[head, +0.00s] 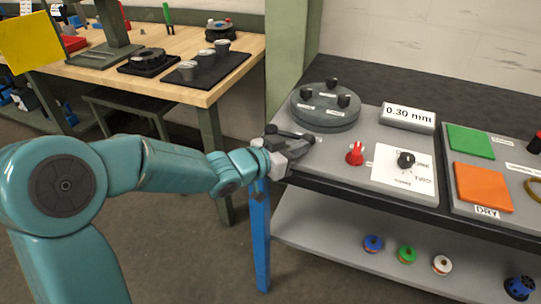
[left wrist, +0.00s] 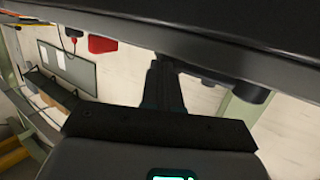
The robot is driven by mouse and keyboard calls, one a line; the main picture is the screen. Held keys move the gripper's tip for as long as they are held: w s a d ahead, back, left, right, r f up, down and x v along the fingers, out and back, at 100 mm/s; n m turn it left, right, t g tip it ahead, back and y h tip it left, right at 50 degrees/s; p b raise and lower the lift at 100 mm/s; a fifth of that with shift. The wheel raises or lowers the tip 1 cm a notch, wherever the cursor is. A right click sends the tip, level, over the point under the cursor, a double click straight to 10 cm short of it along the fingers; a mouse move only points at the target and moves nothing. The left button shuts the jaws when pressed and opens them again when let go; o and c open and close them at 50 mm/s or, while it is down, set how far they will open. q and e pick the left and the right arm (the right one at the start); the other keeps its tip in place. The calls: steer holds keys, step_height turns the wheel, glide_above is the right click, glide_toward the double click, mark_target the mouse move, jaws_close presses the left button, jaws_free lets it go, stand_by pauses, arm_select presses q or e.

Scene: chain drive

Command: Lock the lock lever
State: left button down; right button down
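The lock lever (head: 307,139) appears to be the dark bar with a rounded end at the left front edge of the grey machine plate, below the round turret. In the left wrist view a dark bar with a rounded end (left wrist: 252,92) runs beside my fingertips under the dark edge. My left gripper (head: 290,149) is at this lever, touching or very close to it. Its fingers (left wrist: 163,80) look closed together. I cannot see whether anything is pinched between them, and the contact is partly hidden. My right gripper is not in view.
The dark round turret (head: 325,107) with black knobs, a red knob (head: 355,154), a black selector knob (head: 406,160) and a "0.30 mm" display (head: 408,117) are close by. Green (head: 470,141) and orange (head: 483,187) pads lie right. Several spools sit on the lower shelf (head: 330,235).

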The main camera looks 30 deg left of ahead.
arm_select(q)
steer(key=shift+w+d, duration=0.1)
steer(key=shift+w, duration=0.15)
steer(key=shift+r, duration=0.2)
stand_by(0.4)
